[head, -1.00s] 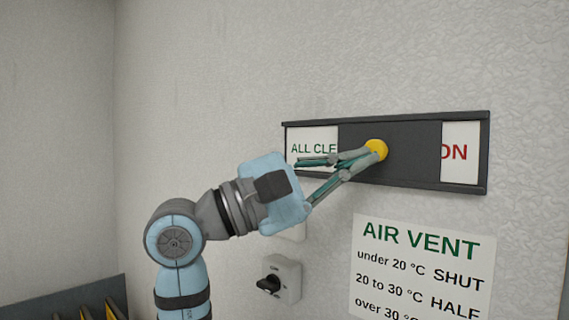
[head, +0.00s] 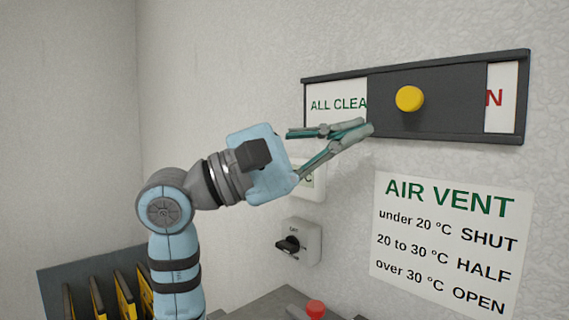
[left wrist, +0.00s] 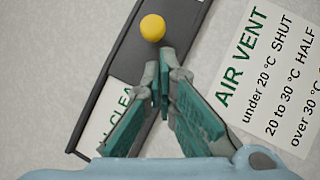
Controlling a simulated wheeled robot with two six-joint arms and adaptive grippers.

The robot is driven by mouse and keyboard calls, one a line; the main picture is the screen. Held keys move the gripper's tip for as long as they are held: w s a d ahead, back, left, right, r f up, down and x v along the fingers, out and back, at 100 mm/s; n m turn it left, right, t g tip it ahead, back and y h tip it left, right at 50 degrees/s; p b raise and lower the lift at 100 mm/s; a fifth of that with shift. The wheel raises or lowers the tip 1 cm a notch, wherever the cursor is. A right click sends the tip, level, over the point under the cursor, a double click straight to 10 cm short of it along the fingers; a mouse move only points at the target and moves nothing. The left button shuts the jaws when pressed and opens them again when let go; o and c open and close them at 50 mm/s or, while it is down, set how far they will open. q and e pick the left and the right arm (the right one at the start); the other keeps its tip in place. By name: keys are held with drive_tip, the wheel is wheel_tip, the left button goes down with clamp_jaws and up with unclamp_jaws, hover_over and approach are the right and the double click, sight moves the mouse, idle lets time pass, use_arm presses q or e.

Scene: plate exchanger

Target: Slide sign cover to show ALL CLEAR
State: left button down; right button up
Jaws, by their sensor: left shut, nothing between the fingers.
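The sign is a long dark frame (head: 304,100) on the wall. Its dark sliding cover (head: 450,100) has a yellow knob (head: 410,98). Green "ALL CLEA" lettering (head: 337,104) shows left of the cover; the rest of the word is hidden. A red "N" (head: 494,97) shows at the right end. My left gripper (head: 367,128) is shut and empty, its tips below and left of the knob and apart from it. In the left wrist view the knob (left wrist: 152,27) is beyond the fingertips (left wrist: 163,65). My right gripper is not in view.
An "AIR VENT" notice (head: 450,245) hangs below the sign. A rotary switch (head: 298,242) and a small white box (head: 314,182) are on the wall beneath my gripper. A red button (head: 315,309) is at the bottom. Yellow-and-black plates (head: 123,295) stand at lower left.

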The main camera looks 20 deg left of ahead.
use_arm(q)
drive_tip(key=b+v, duration=0.2)
drive_tip(key=v, duration=0.6)
drive_tip(key=shift+s+r, duration=0.2)
drive_tip(key=shift+s, duration=0.15)
drive_tip(key=shift+a, duration=0.1)
